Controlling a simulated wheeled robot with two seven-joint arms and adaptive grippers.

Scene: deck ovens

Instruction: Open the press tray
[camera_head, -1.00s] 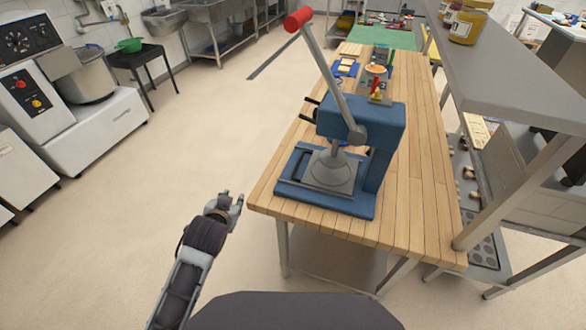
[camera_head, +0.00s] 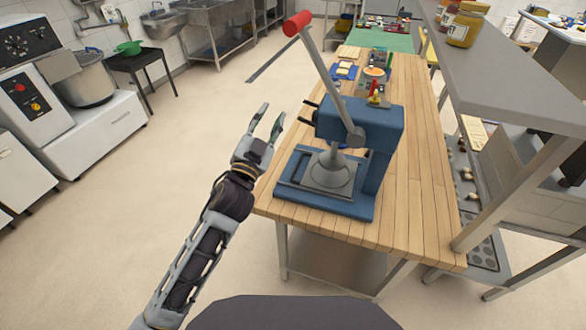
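The blue press (camera_head: 372,122) stands near the front end of the wooden table, with a grey lever ending in a red knob (camera_head: 297,23) raised up and to the left. Its blue tray (camera_head: 318,199) lies low under the round grey press plate (camera_head: 328,172). A dark handle (camera_head: 295,167) shows along the tray's left side. My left gripper (camera_head: 271,120) is open and empty, left of the press, above the table's left edge, its fingers pointing away from me. It appears apart from the press and tray. My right gripper is not in view.
A grey metal shelf (camera_head: 490,70) with jars stands close on the right. Open floor (camera_head: 200,110) lies to the left, with a mixer (camera_head: 85,80) beyond.

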